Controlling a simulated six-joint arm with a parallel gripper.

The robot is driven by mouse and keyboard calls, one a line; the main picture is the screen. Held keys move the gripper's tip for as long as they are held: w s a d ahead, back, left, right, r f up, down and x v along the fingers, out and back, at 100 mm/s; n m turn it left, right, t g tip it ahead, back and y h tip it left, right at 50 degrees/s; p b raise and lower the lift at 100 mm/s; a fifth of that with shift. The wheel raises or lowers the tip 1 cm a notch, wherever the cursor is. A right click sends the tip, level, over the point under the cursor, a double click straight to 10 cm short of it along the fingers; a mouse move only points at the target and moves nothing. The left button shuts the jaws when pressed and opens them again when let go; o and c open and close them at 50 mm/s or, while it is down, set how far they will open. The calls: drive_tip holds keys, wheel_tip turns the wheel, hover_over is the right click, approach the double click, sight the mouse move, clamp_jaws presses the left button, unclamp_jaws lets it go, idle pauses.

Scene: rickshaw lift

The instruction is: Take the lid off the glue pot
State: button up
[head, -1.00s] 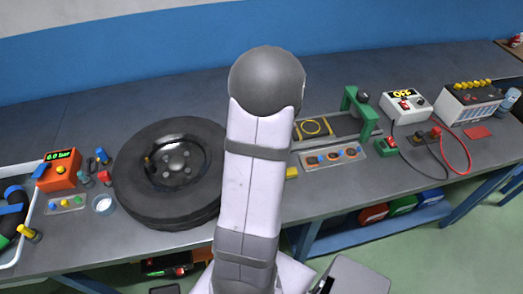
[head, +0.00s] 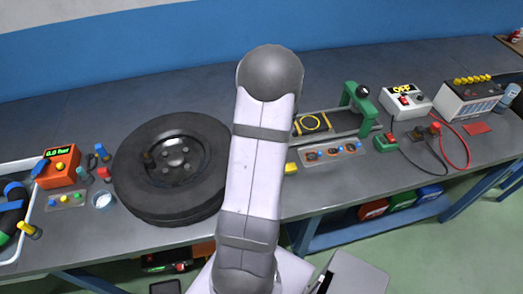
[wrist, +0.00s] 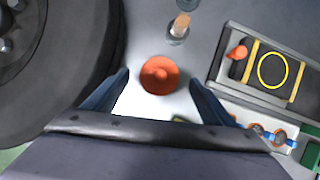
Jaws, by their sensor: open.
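In the wrist view a round orange-red lid with a raised knob, likely the glue pot's lid (wrist: 160,75), lies between and a little below the fingers of my gripper (wrist: 159,79). The gripper is open, with one dark blue finger on each side of the lid. I cannot tell from this view how far the fingertips are above it. The pot body under the lid is hidden. In the head view my arm hides the pot and the gripper.
A small cork-topped bottle (wrist: 179,28) is just beyond.

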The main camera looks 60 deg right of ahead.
drive_tip(key=shift+x, duration=1.15)
drive_tip(key=shift+c, duration=0.6)
drive_tip(key=c, duration=1)
drive_tip(key=shift+r, duration=0.15)
wheel_tip(320, 180, up, 10)
drive_tip(key=shift+f+p, duration=0.15)
drive_tip(key=shift+p, duration=0.95)
